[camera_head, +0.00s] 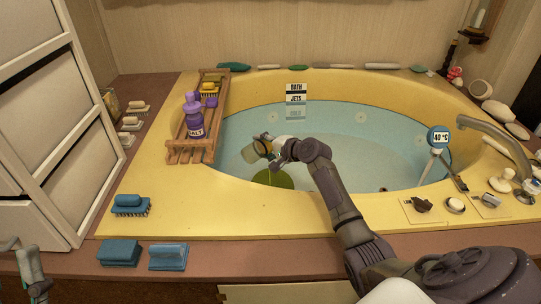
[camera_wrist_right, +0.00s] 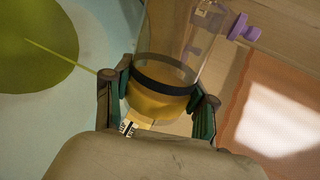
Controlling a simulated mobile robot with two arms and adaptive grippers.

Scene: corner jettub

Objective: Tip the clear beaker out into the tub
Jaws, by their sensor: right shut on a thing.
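My right gripper (camera_head: 270,150) is out over the tub (camera_head: 330,120), shut on the clear beaker (camera_head: 254,151). In the right wrist view, its two fingers (camera_wrist_right: 158,100) press on either side of the beaker (camera_wrist_right: 185,40), around a dark band. Amber content shows in the beaker's end nearest the gripper. The beaker looks tilted in the head view. An olive-green round patch (camera_head: 272,179) lies in the tub below. A thin yellow-green line runs from it towards the gripper; I cannot tell what it is. My left gripper (camera_head: 28,262) is partly visible at the lower left edge, apart from everything.
A wooden rack (camera_head: 192,151) on the left rim holds a purple salt bottle (camera_head: 193,116) and a brush. Blue brushes (camera_head: 130,204) and blocks lie at front left. A thermometer (camera_head: 438,137) and a faucet (camera_head: 490,132) stand at the right. The tub's middle is open.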

